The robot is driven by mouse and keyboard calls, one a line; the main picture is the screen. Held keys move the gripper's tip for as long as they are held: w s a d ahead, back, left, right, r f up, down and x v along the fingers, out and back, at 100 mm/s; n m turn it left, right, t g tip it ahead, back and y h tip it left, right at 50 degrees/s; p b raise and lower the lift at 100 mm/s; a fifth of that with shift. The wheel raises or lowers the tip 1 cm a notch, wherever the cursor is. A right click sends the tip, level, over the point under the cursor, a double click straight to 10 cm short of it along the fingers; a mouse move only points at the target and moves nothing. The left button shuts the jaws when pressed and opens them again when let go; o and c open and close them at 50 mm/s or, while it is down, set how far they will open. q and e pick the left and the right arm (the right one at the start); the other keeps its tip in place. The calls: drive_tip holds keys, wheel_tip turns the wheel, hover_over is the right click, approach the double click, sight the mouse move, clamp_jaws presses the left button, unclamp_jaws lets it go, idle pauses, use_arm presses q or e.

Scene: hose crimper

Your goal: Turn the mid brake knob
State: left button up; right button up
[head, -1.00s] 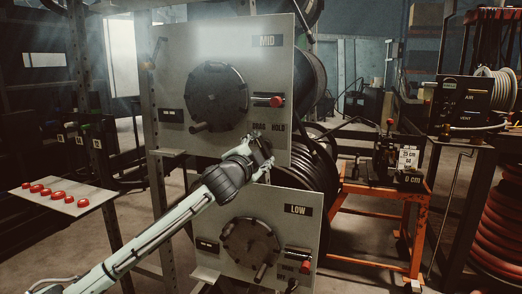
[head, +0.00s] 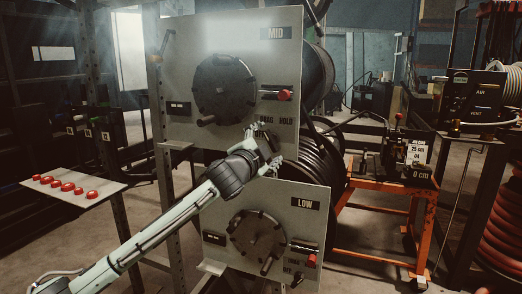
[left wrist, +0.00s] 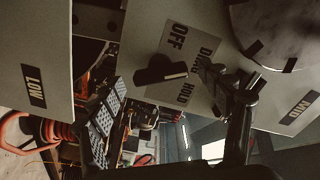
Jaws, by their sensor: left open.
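The mid brake knob (left wrist: 160,72) is a black bar knob on a plate marked OFF, DRAG and HOLD in the left wrist view. In the head view my left gripper hides it, below the DRAG and HOLD labels on the MID panel (head: 180,50). My left gripper (head: 268,147) is open and empty in front of the lower right part of that panel. My right gripper is not in view.
The MID panel carries a large black wheel (head: 226,88) and a red-tipped lever (head: 284,95). The LOW panel (head: 225,190) stands below, with its own wheel and lever. A shelf with several red buttons (head: 110,187) is at left. An orange stand (head: 380,235) is at right.

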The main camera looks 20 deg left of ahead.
use_arm(q)
drive_tip(key=s, duration=1.1)
drive_tip(key=shift+a, duration=0.15)
